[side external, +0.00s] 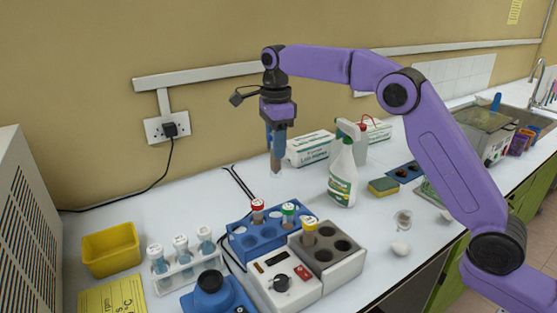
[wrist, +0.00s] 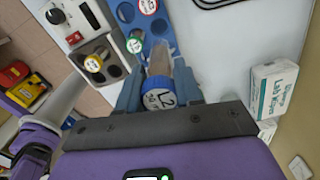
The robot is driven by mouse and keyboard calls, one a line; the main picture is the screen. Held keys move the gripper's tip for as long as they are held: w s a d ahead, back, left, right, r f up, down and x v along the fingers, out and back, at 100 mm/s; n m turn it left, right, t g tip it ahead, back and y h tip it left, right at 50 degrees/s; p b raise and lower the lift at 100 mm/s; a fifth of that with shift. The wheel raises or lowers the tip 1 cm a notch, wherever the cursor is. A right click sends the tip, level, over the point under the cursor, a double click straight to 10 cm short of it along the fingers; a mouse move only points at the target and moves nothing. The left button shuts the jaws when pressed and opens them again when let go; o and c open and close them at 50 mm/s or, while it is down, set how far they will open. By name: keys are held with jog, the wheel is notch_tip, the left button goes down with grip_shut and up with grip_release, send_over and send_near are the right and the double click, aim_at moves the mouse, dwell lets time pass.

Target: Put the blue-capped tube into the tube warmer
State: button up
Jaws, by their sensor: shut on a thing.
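My gripper (side external: 277,140) is shut on the blue-capped tube (side external: 276,166), which hangs upright, high above the bench behind the blue rack. In the wrist view the tube's blue cap (wrist: 159,96), marked L2, sits between the two blue fingers. The tube warmer (side external: 352,264) is a grey block with round wells on a white control box with a black knob. A yellow-capped tube (side external: 309,232) stands in one well; other wells look empty. In the wrist view the warmer (wrist: 84,49) is at the upper left.
A blue rack (side external: 243,248) beside the warmer holds a red-capped (side external: 257,211) and a green-capped tube (side external: 288,215). A spray bottle (side external: 343,175) and a wipes box (side external: 310,149) stand behind. A white rack (side external: 188,277), yellow bin (side external: 110,248) and blue device (side external: 218,297) are left.

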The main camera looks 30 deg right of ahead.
jog(key=shift+r, duration=0.8)
jog(key=s+d, duration=0.3)
jog(key=s, duration=0.4)
jog(key=s+d, duration=0.2)
jog(key=s, duration=0.5)
jog(key=shift+s+f, duration=0.2)
jog(key=shift+f, duration=3.85)
jog(key=shift+s+f, duration=0.2)
jog(key=shift+f, duration=3.85)
jog(key=o, duration=1.1)
